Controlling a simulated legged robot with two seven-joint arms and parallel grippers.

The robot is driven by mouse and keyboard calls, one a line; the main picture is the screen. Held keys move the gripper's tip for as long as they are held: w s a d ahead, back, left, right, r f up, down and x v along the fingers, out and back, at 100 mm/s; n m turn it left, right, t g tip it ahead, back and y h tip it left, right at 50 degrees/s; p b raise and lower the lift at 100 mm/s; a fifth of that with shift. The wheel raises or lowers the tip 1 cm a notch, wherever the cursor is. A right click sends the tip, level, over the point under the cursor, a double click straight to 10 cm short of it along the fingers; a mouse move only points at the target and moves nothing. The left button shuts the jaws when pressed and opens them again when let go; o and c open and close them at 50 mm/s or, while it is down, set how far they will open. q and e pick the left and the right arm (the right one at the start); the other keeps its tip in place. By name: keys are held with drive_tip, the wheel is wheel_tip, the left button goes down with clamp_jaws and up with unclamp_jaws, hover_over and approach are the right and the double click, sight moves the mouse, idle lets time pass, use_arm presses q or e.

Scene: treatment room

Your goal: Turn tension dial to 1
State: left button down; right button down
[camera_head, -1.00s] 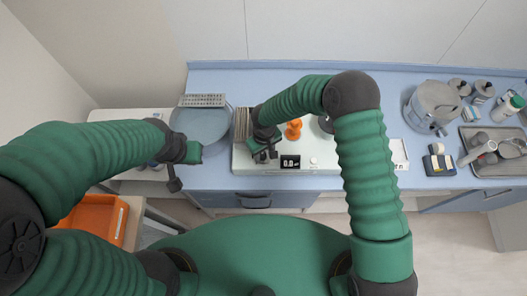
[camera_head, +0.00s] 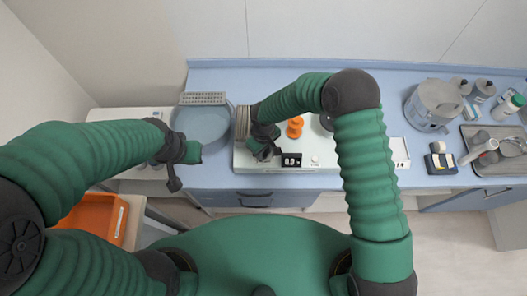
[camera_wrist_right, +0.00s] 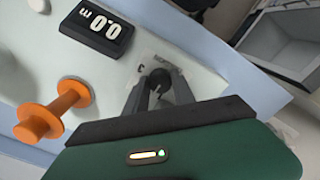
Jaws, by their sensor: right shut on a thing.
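The white machine (camera_head: 325,168) stands on the blue counter with a black display (camera_head: 292,160). A small dark dial (camera_wrist_right: 159,80) sits on a pale marked label on the machine's top. My right gripper (camera_head: 267,155) is at the front left of the machine. In the right wrist view its fingers (camera_wrist_right: 160,92) are closed around the dial. Most dial markings are covered or too small to read. My left gripper (camera_head: 174,183) hangs left of the machine, away from it; its jaws are unclear.
An orange spool (camera_head: 295,127) stands on the machine behind the display, near my right fingers. A round grey basin (camera_head: 203,124) is left of the machine. A pot (camera_head: 433,107) and a metal tray (camera_head: 490,165) stand at the right. An orange bin (camera_head: 92,218) is below left.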

drive_tip(key=shift+w+a+n, duration=0.15)
drive_tip(key=shift+w+n, duration=0.1)
drive_tip(key=shift+n, duration=0.65)
drive_tip(key=shift+n+b, duration=0.55)
drive_tip(key=shift+n, duration=0.55)
drive_tip(key=shift+r+n, duration=0.15)
drive_tip(key=shift+n, duration=0.95)
drive_tip(key=c, duration=1.4)
unclamp_jaws()
drive_tip(key=shift+c, duration=0.2)
drive_tip(key=shift+o, duration=1.9)
